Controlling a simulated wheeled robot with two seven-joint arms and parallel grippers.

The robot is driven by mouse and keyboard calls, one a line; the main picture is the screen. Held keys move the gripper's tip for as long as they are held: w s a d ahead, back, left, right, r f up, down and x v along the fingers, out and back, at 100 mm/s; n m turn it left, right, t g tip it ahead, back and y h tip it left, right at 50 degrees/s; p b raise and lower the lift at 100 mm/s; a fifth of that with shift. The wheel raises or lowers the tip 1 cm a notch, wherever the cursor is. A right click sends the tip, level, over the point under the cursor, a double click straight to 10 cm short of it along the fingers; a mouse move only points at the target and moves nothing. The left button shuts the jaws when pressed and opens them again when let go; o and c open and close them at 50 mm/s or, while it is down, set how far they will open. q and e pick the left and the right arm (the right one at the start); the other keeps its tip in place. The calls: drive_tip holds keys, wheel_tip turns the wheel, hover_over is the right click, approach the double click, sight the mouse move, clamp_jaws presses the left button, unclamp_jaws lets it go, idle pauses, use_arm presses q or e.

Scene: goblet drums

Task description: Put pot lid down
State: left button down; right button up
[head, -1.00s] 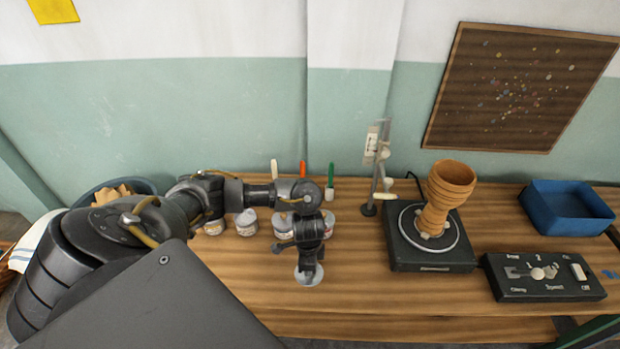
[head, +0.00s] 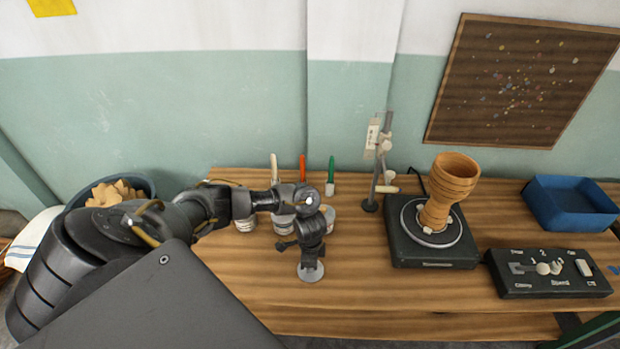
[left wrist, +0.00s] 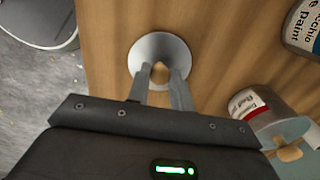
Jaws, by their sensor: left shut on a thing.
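The pot lid, a small pale grey disc, shows under my left gripper in the head view (head: 311,275) and in the left wrist view (left wrist: 148,47). My left gripper (head: 311,264) points down, with its two fingers (left wrist: 160,76) shut on the lid's tan knob at the middle. The lid is roughly level, over the bare wood at the front middle of the table (head: 372,297). I cannot tell whether it touches the wood. My right gripper is not in view.
Several paint jars (head: 246,222) stand behind my left arm; one (left wrist: 262,110) is close right of the lid in the wrist view. A turntable (head: 433,255) bears a wooden goblet (head: 450,190). Right are a control box (head: 548,275) and a blue tray (head: 570,205).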

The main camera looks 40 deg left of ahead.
use_arm(q)
drive_tip(key=shift+f, duration=0.2)
drive_tip(key=c, duration=1.2)
unclamp_jaws()
drive_tip(key=shift+c, duration=0.2)
drive_tip(key=shift+r, duration=0.1)
wheel_tip(320, 180, up, 12)
drive_tip(key=p, duration=0.4)
drive_tip(key=shift+r, duration=0.15)
